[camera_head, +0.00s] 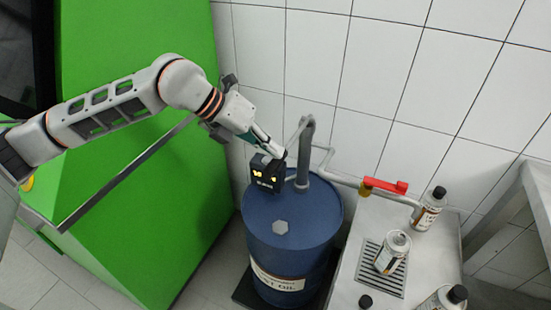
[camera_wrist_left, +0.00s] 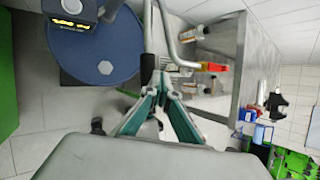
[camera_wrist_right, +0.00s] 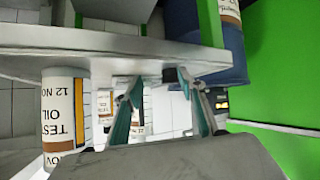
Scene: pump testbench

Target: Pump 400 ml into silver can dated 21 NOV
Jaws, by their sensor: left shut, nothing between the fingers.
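My left gripper (camera_head: 266,143) is shut and empty beside the grey pump lever (camera_head: 297,132) above the blue oil drum (camera_head: 318,220). Its closed fingers (camera_wrist_left: 155,75) meet the lever's line of sight in the left wrist view; I cannot tell if they touch. A black meter (camera_head: 267,174) with yellow digits, too small to read, sits at the drum top. A silver-topped can (camera_head: 391,255) stands upright on the drain grate; its date is unreadable. The red valve handle (camera_head: 386,186) lies along the outlet pipe. My right gripper (camera_wrist_right: 158,80) is open, seen only in its wrist view.
Black-capped containers (camera_head: 430,210) (camera_head: 443,299) stand on the metal bench (camera_head: 343,265). In the right wrist view, a can labelled "TEST OIL" and "12 NO" (camera_wrist_right: 65,120) is at the left. A green cabinet (camera_head: 150,200) is left of the drum; tiled wall is behind.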

